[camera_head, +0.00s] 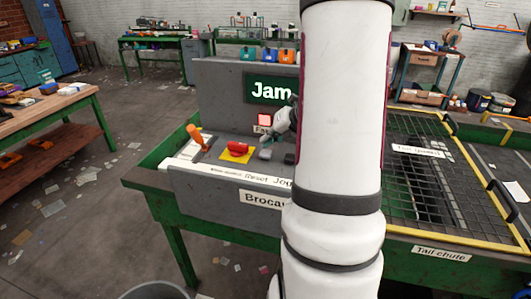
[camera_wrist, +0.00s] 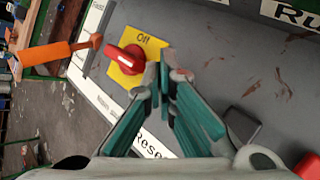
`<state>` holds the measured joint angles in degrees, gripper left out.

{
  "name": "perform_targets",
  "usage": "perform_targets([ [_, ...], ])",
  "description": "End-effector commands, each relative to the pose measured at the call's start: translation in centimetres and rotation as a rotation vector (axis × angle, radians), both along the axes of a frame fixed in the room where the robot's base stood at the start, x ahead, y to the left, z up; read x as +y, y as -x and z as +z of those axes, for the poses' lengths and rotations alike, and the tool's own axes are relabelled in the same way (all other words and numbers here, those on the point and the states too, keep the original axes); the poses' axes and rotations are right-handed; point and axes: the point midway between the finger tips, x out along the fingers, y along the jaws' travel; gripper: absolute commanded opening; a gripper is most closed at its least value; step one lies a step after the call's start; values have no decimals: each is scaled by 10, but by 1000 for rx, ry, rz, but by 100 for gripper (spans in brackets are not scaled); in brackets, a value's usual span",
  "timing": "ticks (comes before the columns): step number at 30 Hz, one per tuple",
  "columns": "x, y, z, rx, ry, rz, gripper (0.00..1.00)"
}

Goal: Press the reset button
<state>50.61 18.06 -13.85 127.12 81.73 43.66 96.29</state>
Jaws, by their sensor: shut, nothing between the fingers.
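My gripper (camera_wrist: 167,62) is shut and empty, its tips over the grey console panel (camera_wrist: 225,60), just right of the red rotary switch (camera_wrist: 125,58) on its yellow "Off" plate. I cannot tell whether the tips touch the panel. The white label strip (camera_wrist: 95,92) shows "Rese" partly behind the fingers. In the head view the strip (camera_head: 225,177) reads "Reset" and more, cut off by my arm. A dark grey block-like part (camera_wrist: 240,126) sits right of the fingers. I cannot make out a reset button for certain; my gripper and arm hide part of the panel.
An orange-handled lever (camera_head: 197,137) stands at the panel's left end. A screen (camera_head: 268,90) reads "Jam" above a lit red indicator (camera_head: 264,119). A red part (camera_wrist: 308,166) shows at the wrist view's lower right. A mesh-covered tail chute (camera_head: 430,170) lies right.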

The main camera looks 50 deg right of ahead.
Motion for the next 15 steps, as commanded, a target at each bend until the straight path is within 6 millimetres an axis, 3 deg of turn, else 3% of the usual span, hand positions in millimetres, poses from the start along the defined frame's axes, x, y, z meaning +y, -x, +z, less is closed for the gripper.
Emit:
perform_targets([
  [15,0,0,-8,0,0,0,0],
])
